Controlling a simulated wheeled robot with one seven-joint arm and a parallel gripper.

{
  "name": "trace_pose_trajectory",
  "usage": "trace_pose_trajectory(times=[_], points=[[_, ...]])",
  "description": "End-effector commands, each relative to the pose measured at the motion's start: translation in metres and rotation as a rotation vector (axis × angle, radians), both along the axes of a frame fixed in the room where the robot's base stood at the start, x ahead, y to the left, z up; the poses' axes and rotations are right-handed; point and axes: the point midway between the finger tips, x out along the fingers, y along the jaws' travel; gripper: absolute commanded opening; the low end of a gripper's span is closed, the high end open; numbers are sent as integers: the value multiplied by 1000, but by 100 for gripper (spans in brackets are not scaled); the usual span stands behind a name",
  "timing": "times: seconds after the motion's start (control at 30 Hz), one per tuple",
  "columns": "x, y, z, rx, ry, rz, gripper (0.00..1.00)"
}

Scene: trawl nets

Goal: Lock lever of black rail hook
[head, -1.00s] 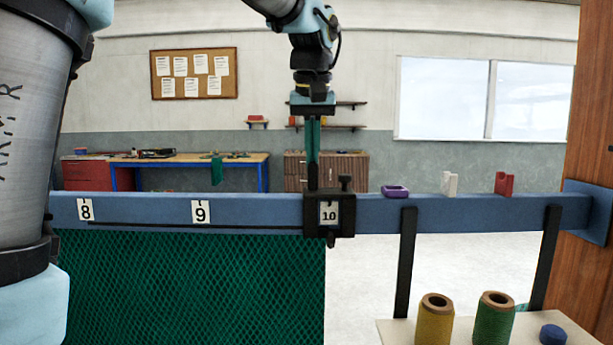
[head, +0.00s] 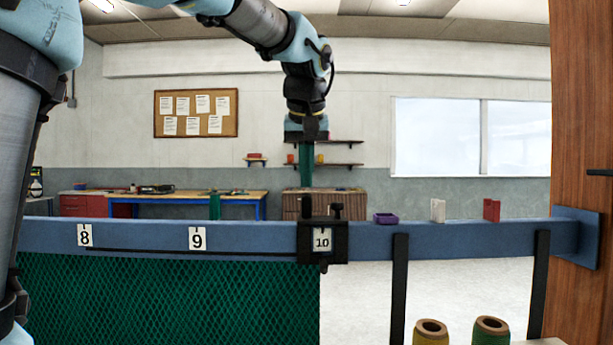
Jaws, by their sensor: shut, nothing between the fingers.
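My gripper (head: 306,205) points straight down, with teal fingers and dark tips. The fingers are shut with nothing between them. Their tips are at the top left of the hook, left of the knob, and seem to touch or nearly touch it.
A green net (head: 170,300) hangs below the rail, left of the hook. Spools (head: 430,331) stand below. A wooden post (head: 578,130) bounds the right.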

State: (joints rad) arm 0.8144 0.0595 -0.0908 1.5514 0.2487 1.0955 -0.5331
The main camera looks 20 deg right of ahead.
Motion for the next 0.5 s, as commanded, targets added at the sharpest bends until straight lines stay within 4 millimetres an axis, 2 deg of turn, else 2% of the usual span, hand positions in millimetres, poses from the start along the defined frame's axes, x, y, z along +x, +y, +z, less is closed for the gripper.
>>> trace_pose_trajectory(times=[0.33,0.5], points=[[3,-1,3,0,1,0,0],[18,-3,15,2,1,3,0]])
